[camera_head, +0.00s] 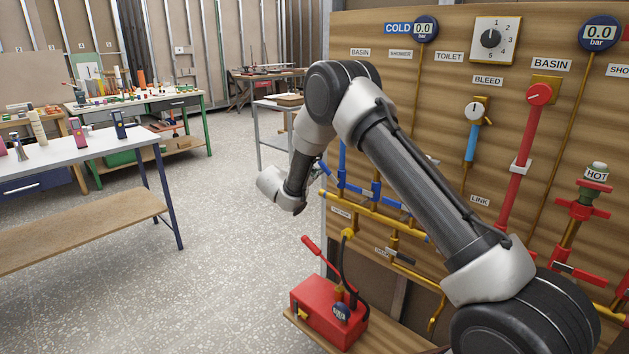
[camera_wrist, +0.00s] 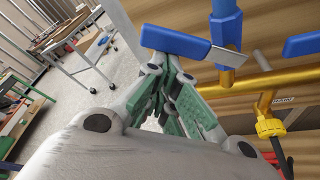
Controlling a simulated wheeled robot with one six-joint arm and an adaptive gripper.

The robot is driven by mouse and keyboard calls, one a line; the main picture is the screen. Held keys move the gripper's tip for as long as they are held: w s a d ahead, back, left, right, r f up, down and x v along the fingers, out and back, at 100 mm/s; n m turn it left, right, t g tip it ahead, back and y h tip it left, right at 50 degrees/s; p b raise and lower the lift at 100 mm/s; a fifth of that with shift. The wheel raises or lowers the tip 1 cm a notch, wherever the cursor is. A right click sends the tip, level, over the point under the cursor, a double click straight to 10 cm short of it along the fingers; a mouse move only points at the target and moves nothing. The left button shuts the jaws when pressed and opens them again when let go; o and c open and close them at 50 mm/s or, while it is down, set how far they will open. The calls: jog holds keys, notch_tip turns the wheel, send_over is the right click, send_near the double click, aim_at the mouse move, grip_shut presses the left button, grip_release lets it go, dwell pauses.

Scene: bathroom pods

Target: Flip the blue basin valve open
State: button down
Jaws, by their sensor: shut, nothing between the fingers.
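The blue lever of a valve (camera_wrist: 175,41) shows in the wrist view, crosswise to its upright blue pipe (camera_wrist: 225,12), with a bare metal end at the pipe. In the head view the blue pipe (camera_head: 342,157) stands under the BASIN label (camera_head: 360,52) at the panel's left edge, and a bit of the lever shows (camera_head: 325,168). My gripper (camera_wrist: 172,80) is shut and empty, its green-padded fingers just below the lever in the wrist picture. I cannot tell whether they touch it. In the head view my wrist and arm hide most of the gripper.
A second blue lever (camera_wrist: 302,43) is to the right. A yellow pipe (camera_wrist: 265,82) runs crosswise below. The cold gauge (camera_head: 425,29) reads 0.0. A red pump box (camera_head: 328,310) stands below on a wooden shelf. Floor (camera_head: 220,250) to the left is clear, up to a bench (camera_head: 90,150).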

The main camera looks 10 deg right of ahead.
aim_at(324, 163)
jog(key=r+m+t, duration=0.1)
jog(key=m, duration=0.1)
jog(key=s+d+r+m+t, duration=0.1)
jog(key=m, duration=0.1)
jog(key=s+r+m, duration=0.1)
jog(key=r+m, duration=0.1)
jog(key=shift+d+t, duration=0.25)
jog(key=shift+t, duration=0.15)
jog(key=v, duration=1.2)
jog(key=shift+r, duration=0.1)
